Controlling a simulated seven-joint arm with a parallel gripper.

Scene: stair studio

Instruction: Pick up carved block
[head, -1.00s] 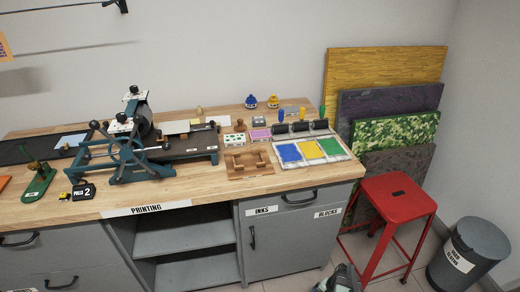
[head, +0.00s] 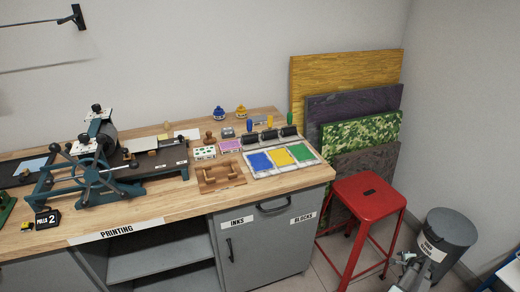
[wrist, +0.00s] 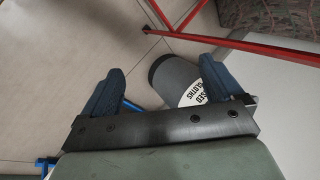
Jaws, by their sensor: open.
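A brown wooden piece with raised parts (head: 221,177) lies on the workbench in the head view, left of the colour pads. It may be the carved block, but it is too small to be sure. My gripper (head: 408,260) is at the lower right of the head view, in front of the grey bin and far from the bench. In the wrist view my gripper (wrist: 162,68) is open and empty, its two blue fingers apart above the floor. No block shows in the wrist view.
A red stool (head: 367,192) stands right of the workbench (head: 150,207), with the grey bin (head: 450,235) beyond it. A printing press (head: 95,165) fills the bench's left. Blue, yellow and green pads (head: 282,157) and black rollers lie right. Boards (head: 345,80) lean on the wall.

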